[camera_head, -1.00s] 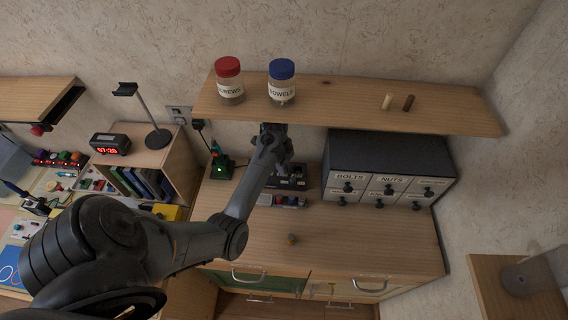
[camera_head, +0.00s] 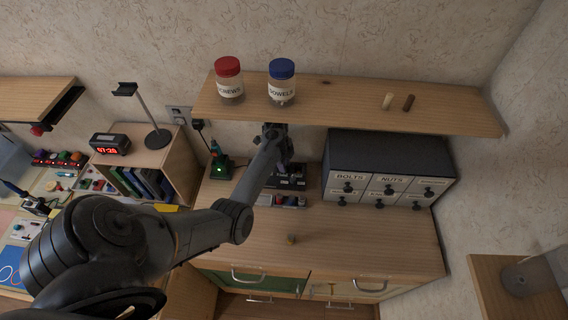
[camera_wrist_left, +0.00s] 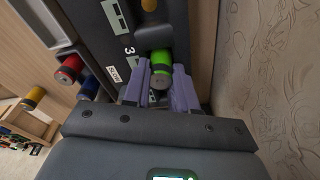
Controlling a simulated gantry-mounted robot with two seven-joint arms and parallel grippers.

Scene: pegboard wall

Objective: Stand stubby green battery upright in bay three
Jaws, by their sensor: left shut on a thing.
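In the left wrist view, the stubby green battery (camera_wrist_left: 161,62) is between the fingertips of my left gripper (camera_wrist_left: 160,84), which is shut on it. Its grey end faces the camera, and part of it is hidden by the fingers. It is at the dark battery holder (camera_wrist_left: 97,18), beside a label reading 3. I cannot tell whether the battery touches the bay floor. In the head view, my left gripper (camera_head: 284,162) is over the dark holder (camera_head: 297,183) under the shelf; the battery is hidden there. My right gripper is not in view.
A red-ended battery (camera_wrist_left: 70,68) and a yellow one (camera_wrist_left: 35,95) lie left of the holder in the wrist view. In the head view, the wooden shelf (camera_head: 350,112) overhangs the holder; the drawer cabinet (camera_head: 395,150) stands right. The bench front is mostly clear.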

